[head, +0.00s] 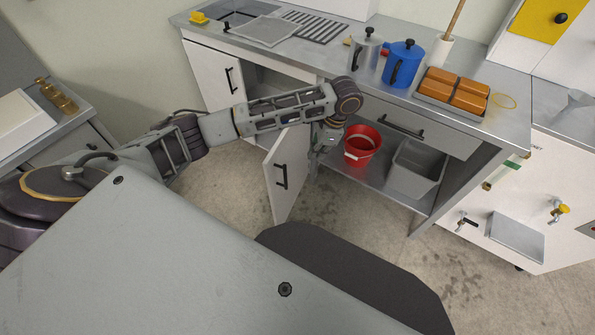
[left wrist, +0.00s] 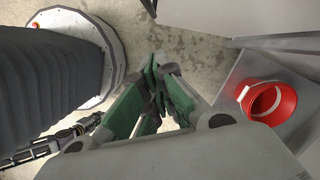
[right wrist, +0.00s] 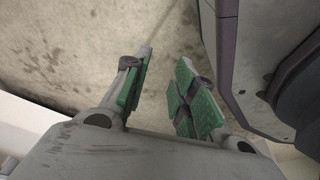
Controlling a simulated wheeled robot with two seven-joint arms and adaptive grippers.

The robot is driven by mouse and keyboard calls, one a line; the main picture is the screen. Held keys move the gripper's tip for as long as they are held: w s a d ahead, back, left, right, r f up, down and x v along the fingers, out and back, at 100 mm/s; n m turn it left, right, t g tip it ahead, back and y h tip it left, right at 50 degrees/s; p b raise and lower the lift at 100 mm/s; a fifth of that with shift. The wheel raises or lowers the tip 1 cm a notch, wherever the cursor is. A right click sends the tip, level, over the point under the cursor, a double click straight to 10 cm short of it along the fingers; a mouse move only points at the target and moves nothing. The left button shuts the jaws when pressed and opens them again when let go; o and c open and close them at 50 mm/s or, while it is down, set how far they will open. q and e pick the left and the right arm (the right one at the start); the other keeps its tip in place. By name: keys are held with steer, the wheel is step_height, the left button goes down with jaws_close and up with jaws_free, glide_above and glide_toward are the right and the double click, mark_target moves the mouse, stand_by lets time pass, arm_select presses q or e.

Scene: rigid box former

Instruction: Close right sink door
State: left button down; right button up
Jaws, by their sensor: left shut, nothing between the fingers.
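The right sink door (head: 290,172) is a white panel with a black handle. It stands open, swung out from the counter into the room. My left gripper (head: 320,148) is low beside the door's right edge, partly hidden under its own wrist. In the left wrist view the left gripper (left wrist: 162,80) is shut and empty. A pale panel with a dark handle, seemingly the door (left wrist: 195,14), shows at the top there. I cannot tell whether the gripper touches it. My right gripper (right wrist: 163,75) is open and empty over the floor; the head view does not show it.
The left sink door (head: 212,75) is white with a black handle. A red bucket (head: 360,149) and a grey bin (head: 416,168) stand on the low shelf right of the door. The counter (head: 335,50) is above. Bare floor (head: 225,185) lies left of the door.

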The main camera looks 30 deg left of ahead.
arm_select(q)
steer(key=shift+f, duration=0.1)
stand_by(0.3)
